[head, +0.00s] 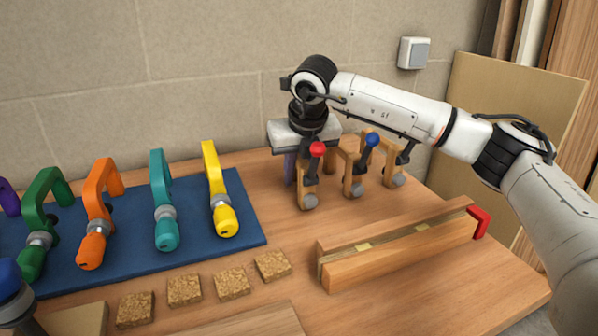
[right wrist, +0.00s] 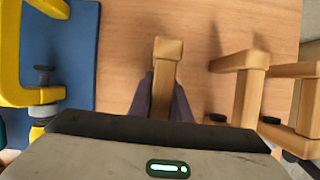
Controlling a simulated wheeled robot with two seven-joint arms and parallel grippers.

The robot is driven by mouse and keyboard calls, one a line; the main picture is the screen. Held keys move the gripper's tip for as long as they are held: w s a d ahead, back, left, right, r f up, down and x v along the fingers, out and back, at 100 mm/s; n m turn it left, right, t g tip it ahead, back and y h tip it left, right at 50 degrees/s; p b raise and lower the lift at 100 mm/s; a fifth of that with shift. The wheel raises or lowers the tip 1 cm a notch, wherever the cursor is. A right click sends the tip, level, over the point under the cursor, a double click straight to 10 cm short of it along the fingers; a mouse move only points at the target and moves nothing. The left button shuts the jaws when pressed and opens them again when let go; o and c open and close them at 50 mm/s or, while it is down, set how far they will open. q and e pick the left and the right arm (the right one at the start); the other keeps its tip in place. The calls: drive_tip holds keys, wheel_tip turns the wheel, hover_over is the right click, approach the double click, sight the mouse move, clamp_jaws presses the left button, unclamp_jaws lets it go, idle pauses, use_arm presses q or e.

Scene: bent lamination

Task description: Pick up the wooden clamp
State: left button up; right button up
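Three wooden clamps stand upright at the back of the wooden table. One has a red ball handle (head: 308,196), one a blue ball handle (head: 352,182), and one a black handle (head: 393,180). My right gripper (head: 291,168) points down from above at the red-handled clamp. In the right wrist view its dark fingers (right wrist: 165,100) lie on both sides of a wooden clamp (right wrist: 164,72), close to the wood. Whether they press on it is not clear. The gripper body hides the clamp's lower part in that view. My left gripper is not in view.
Green (head: 41,205), orange (head: 100,205), teal (head: 162,200) and yellow (head: 216,190) clamps lie on a blue mat (head: 190,240). Cork squares (head: 232,281) lie in front. A wooden lamination form (head: 390,252) with a red end piece fills the right front. A wall stands behind.

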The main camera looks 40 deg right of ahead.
drive_tip(key=shift+r, duration=0.1)
clamp_jaws()
wheel_tip(320, 180, up, 10)
drive_tip(key=shift+r+p, duration=0.1)
drive_tip(key=shift+p, duration=0.65)
wheel_tip(320, 180, up, 6)
drive_tip(key=p, duration=0.5)
